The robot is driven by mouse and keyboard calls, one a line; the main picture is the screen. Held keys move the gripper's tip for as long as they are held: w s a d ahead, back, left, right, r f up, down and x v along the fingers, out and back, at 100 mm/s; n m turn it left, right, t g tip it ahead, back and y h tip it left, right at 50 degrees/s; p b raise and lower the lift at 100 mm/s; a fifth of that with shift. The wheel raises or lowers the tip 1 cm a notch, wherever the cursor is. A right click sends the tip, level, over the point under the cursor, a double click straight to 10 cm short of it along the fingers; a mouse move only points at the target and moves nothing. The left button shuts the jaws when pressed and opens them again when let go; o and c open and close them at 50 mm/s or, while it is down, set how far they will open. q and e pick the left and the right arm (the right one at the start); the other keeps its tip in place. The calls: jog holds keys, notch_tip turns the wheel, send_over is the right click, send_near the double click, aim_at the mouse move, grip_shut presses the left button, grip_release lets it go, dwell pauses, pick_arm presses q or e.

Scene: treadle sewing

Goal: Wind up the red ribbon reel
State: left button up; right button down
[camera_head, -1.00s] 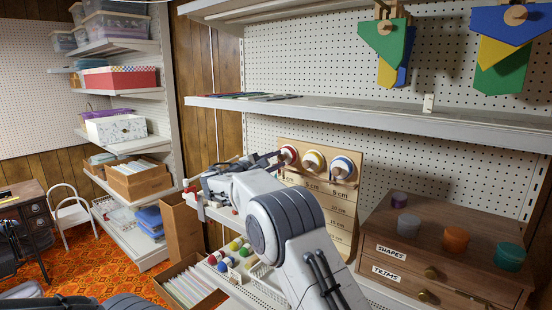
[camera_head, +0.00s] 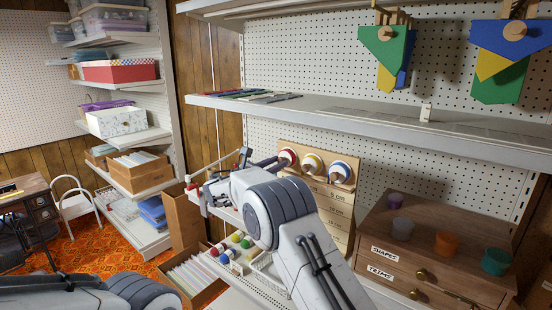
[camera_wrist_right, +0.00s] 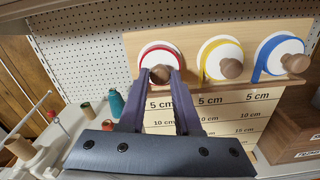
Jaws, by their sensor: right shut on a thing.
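The red ribbon reel (camera_head: 288,156) is a white disc with a red rim, mounted leftmost on a wooden board (camera_head: 317,170). In the right wrist view the reel (camera_wrist_right: 152,50) has a round wooden knob (camera_wrist_right: 160,74) on its front. My right gripper (camera_wrist_right: 160,78) is shut on this knob, a dark finger on each side. In the head view the right gripper (camera_head: 272,162) reaches the reel from the left, and the arm covers part of the board. My left arm shows at the bottom left; its gripper is out of view.
A yellow reel (camera_head: 312,163) and a blue reel (camera_head: 341,171) sit close to the right on the same board. A shelf (camera_head: 370,119) runs above. A drawer cabinet (camera_head: 440,250) stands to the right, and thread spools (camera_head: 230,245) lie below.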

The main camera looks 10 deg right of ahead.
jog(key=shift+n+p, duration=0.65)
jog(key=shift+n, duration=0.45)
jog(key=shift+f, duration=0.1)
jog(key=c, duration=0.6)
grip_release()
jog(key=b+v, duration=0.4)
jog(key=v, duration=0.6)
jog(key=shift+s+a, duration=0.2)
